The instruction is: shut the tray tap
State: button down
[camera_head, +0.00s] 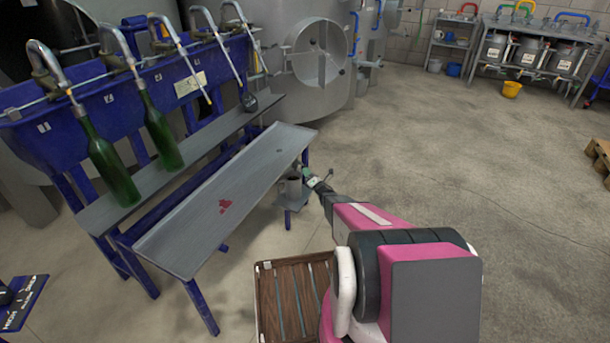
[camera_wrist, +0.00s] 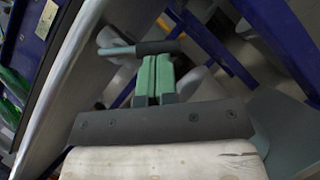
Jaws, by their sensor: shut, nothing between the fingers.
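The grey tray (camera_head: 228,200) on blue legs has a red patch on its bare surface. Its right end is beside my gripper (camera_head: 309,177), low by the tray's edge. In the wrist view my gripper (camera_wrist: 156,62) has its green fingers together and empty. A tap lever with a dark grip (camera_wrist: 157,47) lies just beyond the fingertips, running sideways across the picture. I cannot tell whether the fingertips touch it. The tap's body is mostly hidden, so whether it is open or shut is unclear.
Green bottles (camera_head: 110,165) hang at the blue filler (camera_head: 90,125) at left. A slatted brown crate (camera_head: 292,297) lies beside my base.

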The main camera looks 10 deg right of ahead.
jog(key=w+n+g+y, duration=0.1)
jog(key=n+y, duration=0.1)
jog(key=n, duration=0.2)
jog(key=d+r+n+g+y, duration=0.1)
jog(key=n+y, duration=0.2)
jog(key=n, duration=0.1)
jog(key=w+r+n+g+y, duration=0.1)
jog(key=n+g+y, duration=0.1)
jog(key=n, duration=0.2)
jog(key=shift+w+d+r, duration=0.25)
jog(key=shift+w+d, duration=0.05)
jog(key=shift+d, duration=0.05)
jog(key=shift+r, duration=0.15)
